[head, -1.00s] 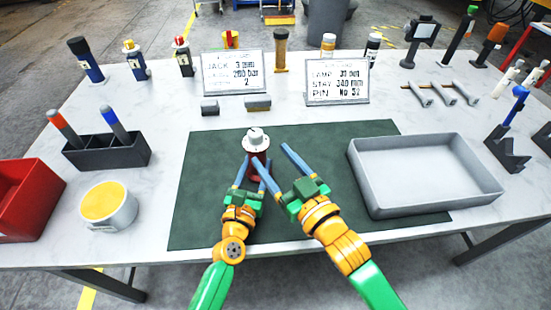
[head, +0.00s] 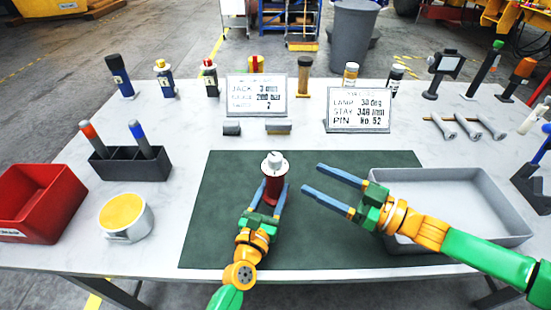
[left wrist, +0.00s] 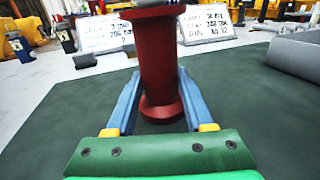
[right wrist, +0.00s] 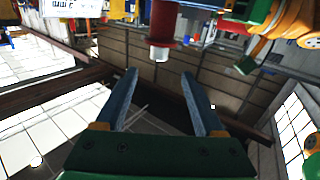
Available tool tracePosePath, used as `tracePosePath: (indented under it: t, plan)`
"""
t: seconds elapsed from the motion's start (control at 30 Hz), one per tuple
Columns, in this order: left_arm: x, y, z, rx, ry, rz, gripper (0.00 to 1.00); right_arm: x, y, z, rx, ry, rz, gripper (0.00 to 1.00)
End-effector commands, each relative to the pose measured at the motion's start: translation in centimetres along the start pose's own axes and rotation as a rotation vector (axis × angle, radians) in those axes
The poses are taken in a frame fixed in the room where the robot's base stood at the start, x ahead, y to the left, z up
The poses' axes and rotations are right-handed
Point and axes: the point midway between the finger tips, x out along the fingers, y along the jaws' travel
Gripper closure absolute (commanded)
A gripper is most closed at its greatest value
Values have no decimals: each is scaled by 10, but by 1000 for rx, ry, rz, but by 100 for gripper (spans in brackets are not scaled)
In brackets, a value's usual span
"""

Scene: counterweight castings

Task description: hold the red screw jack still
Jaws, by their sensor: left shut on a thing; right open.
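The red screw jack (head: 272,187), with a pale top, stands upright over the green mat (head: 220,200) in the head view. My left gripper (head: 274,189) is shut on its body, one blue finger on each side. In the left wrist view the jack's red body (left wrist: 160,60) is between the fingers, its lower flange close to the mat. My right gripper (head: 312,178) is open and empty, to the right of the jack and apart from it. The jack also shows beyond the right fingers in the right wrist view (right wrist: 163,22).
A grey tray (head: 517,238) stands right of the mat, behind my right arm. Two sign cards (head: 257,93) (head: 358,109) stand behind the mat. A red bin (head: 40,200), a yellow-topped round tin (head: 124,214) and a black holder (head: 130,166) are at the left.

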Motion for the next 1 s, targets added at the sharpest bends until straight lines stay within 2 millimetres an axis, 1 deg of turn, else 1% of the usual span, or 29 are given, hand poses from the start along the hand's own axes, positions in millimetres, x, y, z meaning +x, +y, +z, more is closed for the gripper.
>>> tracePosePath:
  t: [0.07, 0.17, 0.3, 0.4, 0.5, 0.63, 0.87, 0.9, 0.97, 1.0]
  plan:
    - [0, 0, 0, -1, -1, -1, 100, 6, 3, -1, 10, 4, 4, 30]
    - [0, -1, 0, -1, -1, -1, 100, 30, 1, -2, 11, 5, -1, 30]
    - [0, 0, 1, -1, -1, -1, 100, 69, 1, -2, 9, 5, -1, 30]
    - [0, 0, 1, -1, -1, -1, 100, 92, 1, -2, 7, 4, 0, 30]
    - [0, 0, 1, -1, -1, -1, 100, 107, 2, -1, 7, 2, 2, 30]
    - [0, 0, 1, -1, -2, 0, 100, 116, 2, -1, 7, 0, 3, 30]
    - [0, 0, 1, -1, -2, 0, 100, 117, 2, -1, 7, 0, 3, 30]
    - [0, 0, 1, -1, -2, 0, 100, 116, 2, -1, 7, 0, 3, 40]
    - [0, 0, 1, -1, -2, 0, 100, 116, 2, -1, 7, 0, 3, 56]
    - [0, 0, 1, -1, -2, 0, 100, 116, 2, -1, 7, 0, 3, 67]
